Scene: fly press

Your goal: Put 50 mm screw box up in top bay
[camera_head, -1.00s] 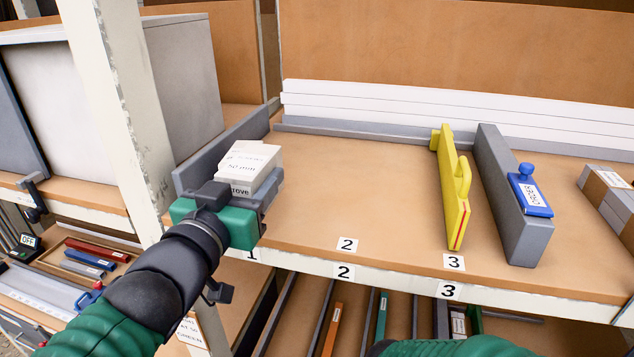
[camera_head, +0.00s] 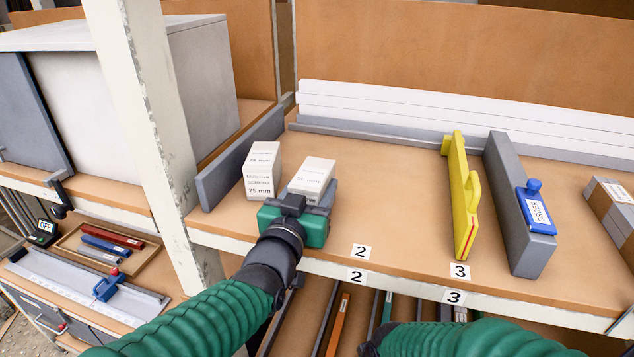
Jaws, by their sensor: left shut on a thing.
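The 50 mm screw box (camera_head: 312,177) is a small white carton at the left end of the top shelf (camera_head: 385,195). My left gripper (camera_head: 304,205) is at the shelf's front edge, shut on this box from its near side. The box's print is blurred, and its lower near part is hidden by the gripper. A white 25 mm screw box (camera_head: 262,172) stands upright just left of it, with a small gap. Both are right of a grey divider (camera_head: 238,160). My right arm shows at the bottom, but its gripper is out of sight.
The shelf between the box and the yellow divider is clear. A white post (camera_head: 150,130) rises at left. Labels 2 and 3 mark the front edge.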

